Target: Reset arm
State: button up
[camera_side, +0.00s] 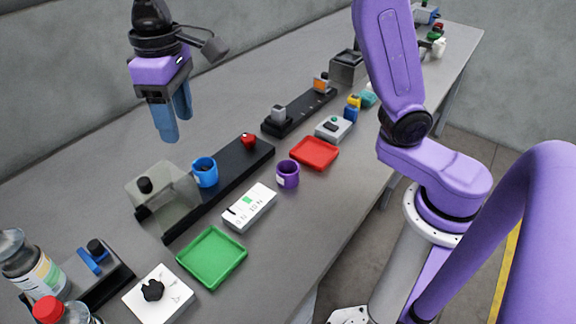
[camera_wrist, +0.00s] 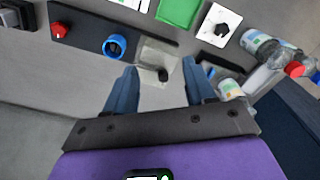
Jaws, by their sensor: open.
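My gripper (camera_side: 170,115) hangs above the far left part of the table, its two blue fingers pointing down. In the wrist view my gripper (camera_wrist: 158,88) shows its fingers spread apart with nothing held between them. A clear box with a black knob (camera_side: 146,187) stands on the table below and in front of it, apart from the fingers. A blue cup-like reel (camera_side: 205,174) sits on the black base (camera_side: 235,167) beside that box, with a red button (camera_side: 248,140) at the base's far end.
A green tray (camera_side: 213,257), a red tray (camera_side: 314,153), a purple mug (camera_side: 288,174) and a white device (camera_side: 249,207) lie along the front. Bottles (camera_side: 32,262) and a white dial plate (camera_side: 158,293) stand at the near left. The table behind the black base is clear.

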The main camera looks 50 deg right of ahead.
jog(key=s+d+f+n, duration=0.3)
jog(key=s+d+f, duration=0.2)
jog(key=s+d, duration=0.5)
jog(key=s+d+f+n, duration=0.3)
jog(key=s+d+f, duration=0.2)
jog(key=s+d, duration=0.6)
jog(key=s, duration=0.3)
